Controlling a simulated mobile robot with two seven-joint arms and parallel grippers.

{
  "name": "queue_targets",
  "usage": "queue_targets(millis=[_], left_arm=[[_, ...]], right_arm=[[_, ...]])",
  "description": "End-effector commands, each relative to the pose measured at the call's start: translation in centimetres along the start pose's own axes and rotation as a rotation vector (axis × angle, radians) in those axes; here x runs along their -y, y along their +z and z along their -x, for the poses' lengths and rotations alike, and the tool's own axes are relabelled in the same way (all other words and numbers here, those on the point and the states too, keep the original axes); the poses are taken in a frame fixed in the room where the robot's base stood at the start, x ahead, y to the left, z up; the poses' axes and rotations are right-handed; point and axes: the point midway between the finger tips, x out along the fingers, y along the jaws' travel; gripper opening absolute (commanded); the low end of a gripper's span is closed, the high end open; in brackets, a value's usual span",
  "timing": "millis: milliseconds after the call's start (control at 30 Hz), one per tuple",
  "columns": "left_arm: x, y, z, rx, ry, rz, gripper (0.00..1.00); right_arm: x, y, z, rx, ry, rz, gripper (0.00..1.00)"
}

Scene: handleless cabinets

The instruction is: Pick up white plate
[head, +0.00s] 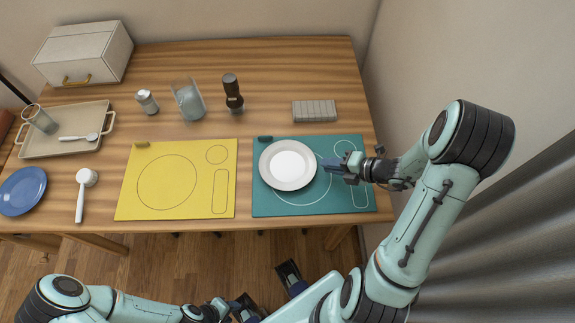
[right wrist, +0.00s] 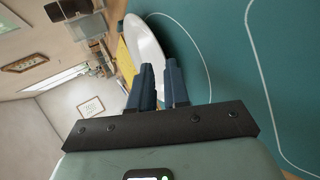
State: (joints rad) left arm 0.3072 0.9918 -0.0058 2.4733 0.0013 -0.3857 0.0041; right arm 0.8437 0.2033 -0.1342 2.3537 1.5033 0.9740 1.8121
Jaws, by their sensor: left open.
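The white plate (head: 288,164) is at the upper left of the teal mat (head: 262,206) and looks level; I cannot tell whether it touches the mat. My right gripper (head: 326,164) is at the plate's right rim. In the right wrist view the plate (right wrist: 145,48) reaches down between the two blue fingers (right wrist: 162,84), which stand close together on its rim. My left gripper (head: 268,290) is open and empty, low in front of the table.
A yellow mat (head: 226,190) lies left of the teal one. A grey block (head: 314,111), a dark grinder (head: 232,93), a glass pitcher (head: 188,100) and a shaker (head: 147,101) stand behind. A tray (head: 62,150), blue plate (head: 22,191) and white ladle (head: 84,190) are left.

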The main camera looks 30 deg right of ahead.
Motion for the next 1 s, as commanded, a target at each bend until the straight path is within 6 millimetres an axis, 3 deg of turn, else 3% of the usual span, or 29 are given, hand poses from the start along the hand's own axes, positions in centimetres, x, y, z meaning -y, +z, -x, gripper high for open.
queue_targets(millis=[300,567,633,1000], left_arm=[[0.4,0.1,-1.0,0.003,-0.001,0.001,0.43],[0.4,0.1,-1.0,0.003,-0.001,0.001,0.43],[0.4,0.1,-1.0,0.003,-0.001,0.001,0.43],[0.4,0.1,-1.0,0.003,-0.001,0.001,0.43]], right_arm=[[0.2,-0.3,-4.3,-0.003,0.0,0.0,0.16],[0.2,-0.3,-4.7,-0.002,-0.001,0.0,0.16],[0.2,-0.3,-4.7,-0.003,-0.001,0.0,0.0],[0.2,-0.3,-4.6,-0.003,-0.003,-0.002,0.0]])
